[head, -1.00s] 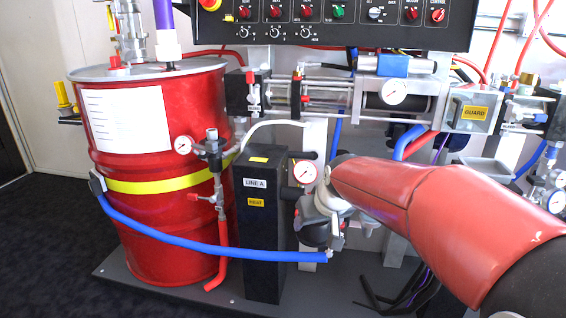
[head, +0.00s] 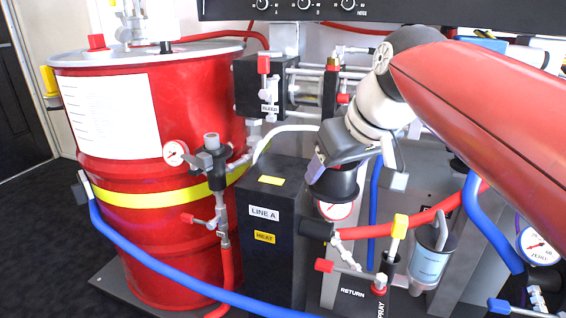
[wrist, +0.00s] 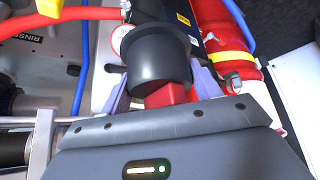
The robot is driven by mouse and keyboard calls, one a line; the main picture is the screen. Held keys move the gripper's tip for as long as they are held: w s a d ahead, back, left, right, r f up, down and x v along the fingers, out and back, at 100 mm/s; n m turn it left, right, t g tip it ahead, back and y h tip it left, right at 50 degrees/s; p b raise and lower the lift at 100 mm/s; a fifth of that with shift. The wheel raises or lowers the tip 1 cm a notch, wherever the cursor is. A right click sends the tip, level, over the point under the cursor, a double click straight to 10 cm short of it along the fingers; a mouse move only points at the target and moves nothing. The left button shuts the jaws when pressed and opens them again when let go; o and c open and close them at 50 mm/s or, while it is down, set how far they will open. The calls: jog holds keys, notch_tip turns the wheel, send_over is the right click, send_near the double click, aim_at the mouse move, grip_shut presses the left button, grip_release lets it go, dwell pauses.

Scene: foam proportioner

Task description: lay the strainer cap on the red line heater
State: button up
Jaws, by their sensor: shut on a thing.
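The strainer cap (head: 334,187) is a black round cup; in the wrist view (wrist: 158,57) a red block shows at its near end. My gripper (head: 330,165) is shut on it, with lilac fingers on both sides of the red block in the wrist view (wrist: 165,92). The heater (head: 275,215) is a black upright box marked LINE A and HEAT, beside the red drum. Its flat top bears a yellow label. The cap is just right of the heater's top in the head view. Whether they touch, I cannot tell.
The red drum (head: 160,240) stands left of the heater, with a gauge and valve pipe (head: 212,165) between. A blue hose (head: 150,258) crosses in front. A white hose (head: 285,130) bends behind the heater top. A RETURN/SPRAY valve block (head: 362,292) stands at lower right.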

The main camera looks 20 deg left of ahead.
jog(key=w+a, duration=0.4)
jog(key=w+a+f+p, duration=0.1)
jog(key=w+a, duration=0.3)
jog(key=a, duration=0.1)
jog(key=w+a+f, duration=0.1)
jog(key=w+a, duration=0.3)
jog(key=w, duration=0.1)
jog(key=shift+w+a+f+p, duration=0.1)
jog(key=shift+a+p, duration=0.25)
jog(key=shift+f, duration=0.8)
jog(key=shift+w+a+f+b, duration=0.15)
jog(key=shift+f+b, duration=0.15)
jog(key=shift+f, duration=0.5)
jog(key=shift+w+a+f+b, duration=0.15)
jog(key=shift+f+b, duration=0.15)
jog(key=shift+f, duration=0.5)
jog(key=shift+f, duration=0.15)
jog(key=o, duration=1)
jog(key=shift+o, duration=0.2)
